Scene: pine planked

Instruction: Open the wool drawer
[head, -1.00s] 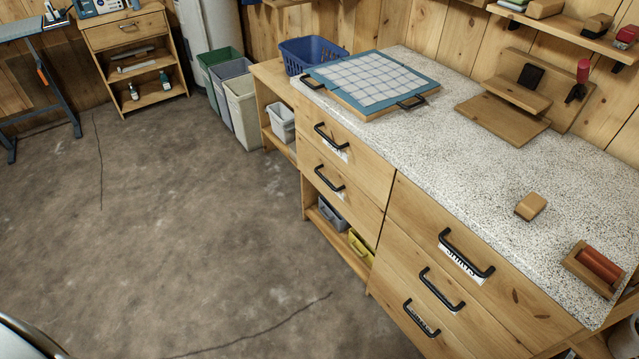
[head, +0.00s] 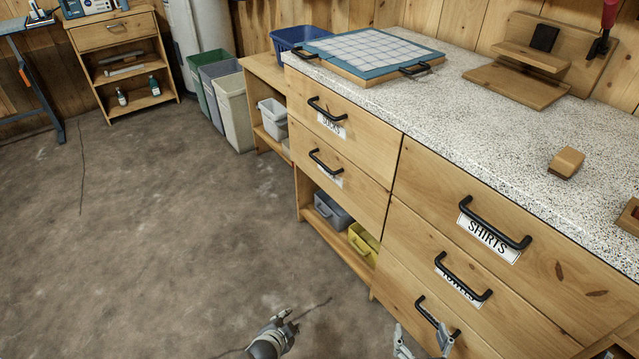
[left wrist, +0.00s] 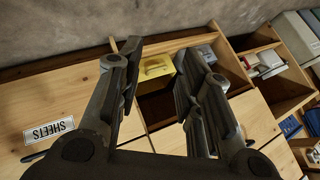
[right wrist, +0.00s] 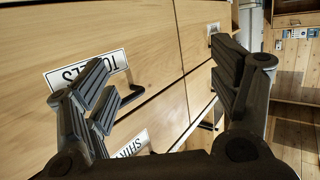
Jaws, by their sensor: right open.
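The wooden drawer unit has labelled fronts with black bar handles, all shut. In the head view no label reads WOOL. The lower left drawer (head: 345,187) has a label mostly hidden behind its handle (head: 325,161). The upper left drawer (head: 350,128) appears to read SOCKS. My left gripper (head: 284,322) is over the floor, left of the unit; in the left wrist view its fingers (left wrist: 165,90) are apart and empty. My right gripper (head: 424,343) is near the bottom right handle (head: 436,318); its fingers (right wrist: 160,88) are apart and empty in the right wrist view.
The SHIRTS drawer (head: 560,275) is at the upper right, with a towels drawer below it; a SHEETS label (left wrist: 49,131) shows in the left wrist view. A yellow bin (head: 362,243) sits on the open shelf under the left drawers. The floor (head: 170,230) to the left is clear.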

